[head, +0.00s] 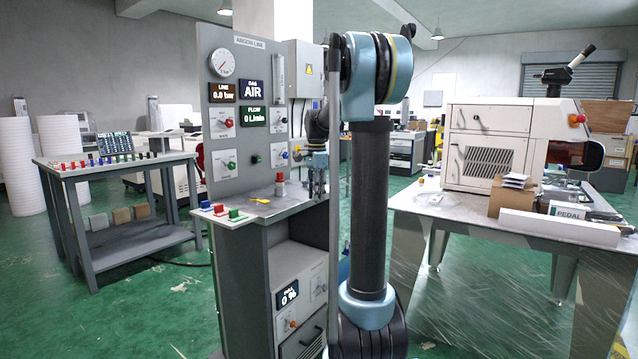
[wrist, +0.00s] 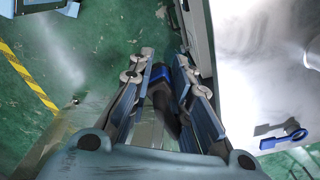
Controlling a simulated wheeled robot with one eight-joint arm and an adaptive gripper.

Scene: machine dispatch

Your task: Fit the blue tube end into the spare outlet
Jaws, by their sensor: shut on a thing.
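My gripper (wrist: 165,75) is shut on the blue tube end (wrist: 159,72), which shows as a blue collar between the fingertips in the wrist view. A dark part extends from it back between the fingers. In the head view my gripper (head: 318,185) is beside the right edge of the ARGON LINE panel (head: 225,170), over the grey bench top, partly hidden by my arm. The tube end cannot be made out there. I cannot tell which fitting is the spare outlet; my arm covers part of that area.
The bench top (head: 290,197) holds a red-topped cylinder (head: 280,184), a yellow key-like piece (head: 260,201) and coloured blocks. A blue key-like piece (wrist: 285,138) lies on a pale surface in the wrist view. A worktable (head: 470,207) with a machine (head: 510,145) stands right.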

